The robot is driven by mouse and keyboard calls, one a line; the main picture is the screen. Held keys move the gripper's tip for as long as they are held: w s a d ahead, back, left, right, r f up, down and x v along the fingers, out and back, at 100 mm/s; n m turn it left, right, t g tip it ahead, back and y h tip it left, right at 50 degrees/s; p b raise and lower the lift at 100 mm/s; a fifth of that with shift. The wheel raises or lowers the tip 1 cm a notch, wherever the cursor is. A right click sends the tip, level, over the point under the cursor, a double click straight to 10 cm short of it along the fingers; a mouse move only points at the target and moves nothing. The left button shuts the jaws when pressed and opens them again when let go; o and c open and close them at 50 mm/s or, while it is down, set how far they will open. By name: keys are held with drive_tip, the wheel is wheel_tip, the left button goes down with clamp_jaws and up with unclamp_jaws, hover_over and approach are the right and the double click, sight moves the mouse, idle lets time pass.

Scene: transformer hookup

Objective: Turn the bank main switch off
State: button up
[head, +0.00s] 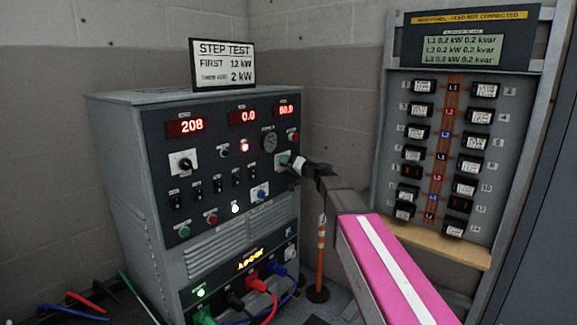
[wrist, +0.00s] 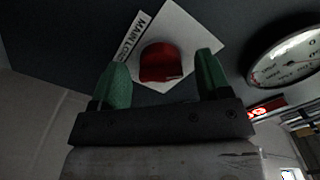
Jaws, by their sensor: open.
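The load bank (head: 115,180) is a grey cabinet with a dark front panel at left centre in the head view. Its main switch, a red knob (wrist: 162,62) on a white plate marked "MAIN LOAD", is in the wrist view. My gripper (wrist: 158,78) is open, with one green fingertip on each side of the knob and gaps showing between. In the head view my gripper (head: 294,165) is at the panel's right side, hiding most of the knob. Whether the fingers reach around the knob or stop short of it is unclear.
Red displays (head: 185,126) read 208, 0.0 and what looks like 60.0. A round gauge (wrist: 287,60) is right of the knob in the wrist view. Coloured cables (head: 262,285) plug in low. A breaker panel (head: 450,150) stands at right, an orange post (head: 321,240) between.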

drive_tip(key=v, duration=1)
drive_tip(key=shift+s+d, duration=0.3)
drive_tip(key=shift+f, duration=0.1)
drive_tip(key=s+d+f+g+h, duration=0.1)
drive_tip(key=s+f+g+h, duration=0.1)
drive_tip(key=s+f, duration=0.35)
drive_tip(key=s+d+f+g+h, duration=0.1)
drive_tip(key=s+f+g+h, duration=0.1)
drive_tip(key=f, duration=0.6)
drive_tip(key=s+d+f+g+h, duration=0.1)
drive_tip(key=s+f+g+h, duration=0.1)
drive_tip(key=s+f, duration=0.35)
drive_tip(key=s+d+f+m+g+h, duration=0.1)
drive_tip(key=s+d+f+g+h, duration=0.4)
drive_tip(key=s+d+f+h, duration=0.3)
drive_tip(key=s+d+f, duration=0.4)
drive_tip(key=s+f, duration=0.2)
drive_tip(key=f, duration=0.1)
drive_tip(key=shift+f+m, duration=0.3)
drive_tip(key=shift+f, duration=0.1)
